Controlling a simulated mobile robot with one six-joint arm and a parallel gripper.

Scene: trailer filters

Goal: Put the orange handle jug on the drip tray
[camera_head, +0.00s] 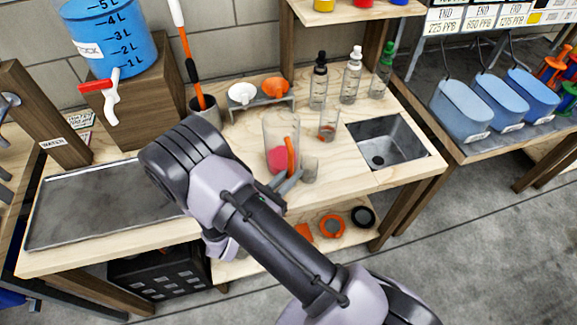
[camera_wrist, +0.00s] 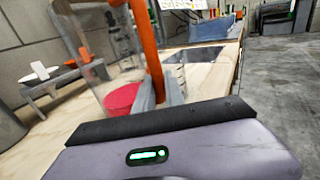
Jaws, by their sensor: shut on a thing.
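The clear jug (camera_head: 281,130) has an orange handle and something pink in its bottom. It stands upright over the middle of the wooden bench. My gripper (camera_head: 288,183) is shut on its orange handle, which also shows between the fingers in the wrist view (camera_wrist: 148,50). I cannot tell whether the jug's base touches the bench. The drip tray (camera_head: 100,205) is a flat dark grey tray at the bench's left end, below the red-handled tap. It looks empty, and my arm hides its right end.
A small clear beaker (camera_head: 328,120) and a small cup (camera_head: 310,170) stand close to the jug. Behind are a funnel rack (camera_head: 262,104), several bottles and a tool cup (camera_head: 206,108). A metal sink (camera_head: 385,142) lies to the right. A blue water tank (camera_head: 115,40) stands above the tray.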

